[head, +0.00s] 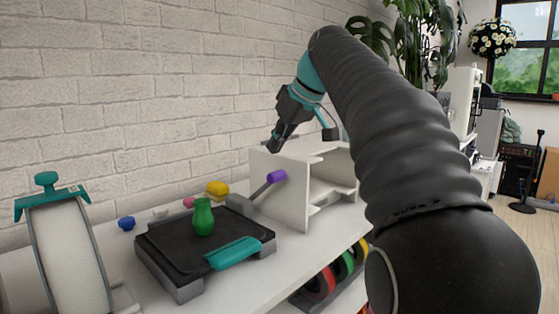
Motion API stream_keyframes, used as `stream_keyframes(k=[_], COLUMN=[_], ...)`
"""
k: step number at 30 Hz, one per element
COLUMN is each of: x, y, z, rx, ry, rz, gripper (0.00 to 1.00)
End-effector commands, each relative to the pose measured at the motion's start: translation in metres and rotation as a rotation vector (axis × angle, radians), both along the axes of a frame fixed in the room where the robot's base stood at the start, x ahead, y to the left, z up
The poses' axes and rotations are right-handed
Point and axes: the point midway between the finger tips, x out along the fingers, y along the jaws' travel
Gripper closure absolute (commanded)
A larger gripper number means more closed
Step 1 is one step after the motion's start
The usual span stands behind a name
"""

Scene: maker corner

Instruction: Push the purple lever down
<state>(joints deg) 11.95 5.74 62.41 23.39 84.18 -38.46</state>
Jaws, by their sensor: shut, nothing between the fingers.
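The purple lever (276,176) is a short purple grip on a grey arm. The arm slants up to the right from a grey mount (240,206) at the back right corner of a black machine bed, and the grip shows in front of a white panel. My gripper (274,148) is shut and empty. In the picture it is just above the purple grip, pointing down, with a visible gap between them. How far apart they are in depth I cannot tell.
A green vase (203,217) stands on the black bed (165,238), which has a teal handle (233,253) in front. A white open shelf box (297,190) stands right of the lever. A spool holder (65,250) stands left. Small coloured pieces lie behind the bed.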

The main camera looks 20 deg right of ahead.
Motion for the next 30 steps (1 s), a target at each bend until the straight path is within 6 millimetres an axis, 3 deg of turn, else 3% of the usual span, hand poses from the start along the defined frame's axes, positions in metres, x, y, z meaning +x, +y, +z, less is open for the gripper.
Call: stream_keyframes(k=[3, 9, 30], x=[-0.004, -0.006, -0.011], y=[-0.002, -0.004, 0.005], z=[-0.018, -0.034, -0.045], rx=[0.000, 0.002, 0.015], ry=[0.000, 0.000, -0.029], rz=[-0.002, -0.002, 0.019], gripper=[1.00, 1.00, 1.00])
